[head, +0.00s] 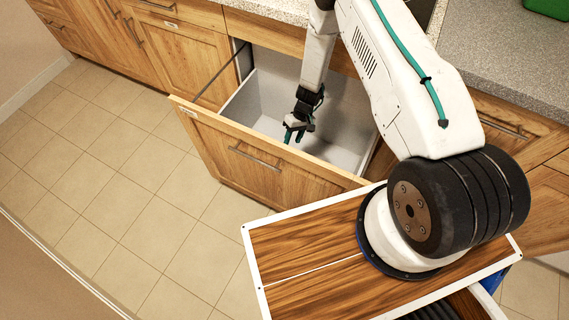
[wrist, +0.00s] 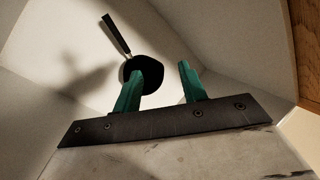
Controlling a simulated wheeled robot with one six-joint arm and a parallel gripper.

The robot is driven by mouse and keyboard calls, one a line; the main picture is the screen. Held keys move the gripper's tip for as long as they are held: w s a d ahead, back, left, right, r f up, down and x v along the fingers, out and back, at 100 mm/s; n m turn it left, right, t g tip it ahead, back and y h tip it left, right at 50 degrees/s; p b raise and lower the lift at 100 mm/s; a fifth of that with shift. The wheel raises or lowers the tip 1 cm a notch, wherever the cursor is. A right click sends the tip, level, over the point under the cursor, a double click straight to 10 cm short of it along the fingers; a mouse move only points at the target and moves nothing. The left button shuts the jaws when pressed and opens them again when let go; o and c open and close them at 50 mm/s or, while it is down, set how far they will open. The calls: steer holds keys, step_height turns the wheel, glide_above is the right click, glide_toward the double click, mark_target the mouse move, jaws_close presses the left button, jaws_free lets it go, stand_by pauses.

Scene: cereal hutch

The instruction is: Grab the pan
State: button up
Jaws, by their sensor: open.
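A black pan (wrist: 150,73) with a straight dark handle (wrist: 117,34) lies on the floor of the open drawer in the wrist view. Its handle points to the upper left. The pan does not show in the head view. My gripper (wrist: 158,75) is open, with its two green fingers apart. The left finger overlaps the pan's edge in the wrist view; I cannot tell whether it touches. In the head view my gripper (head: 293,136) hangs inside the deep white drawer (head: 345,150), with nothing visible between its fingers.
The drawer's wooden front (head: 250,155) stands pulled out from the cabinets, and its walls surround my gripper. A speckled counter (head: 505,75) runs above, with a green object (head: 548,7) at the far right. Tiled floor (head: 110,180) lies clear to the left.

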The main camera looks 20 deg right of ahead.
steer(key=s+f, duration=0.1)
steer(key=f, duration=0.7)
steer(key=s+d+f+n+t+h, duration=0.1)
steer(key=f, duration=0.8)
steer(key=s+d+f+n+h, duration=0.1)
steer(key=f, duration=0.7)
steer(key=shift+f+t, duration=0.3)
steer(key=shift+f, duration=0.05)
jaws_close()
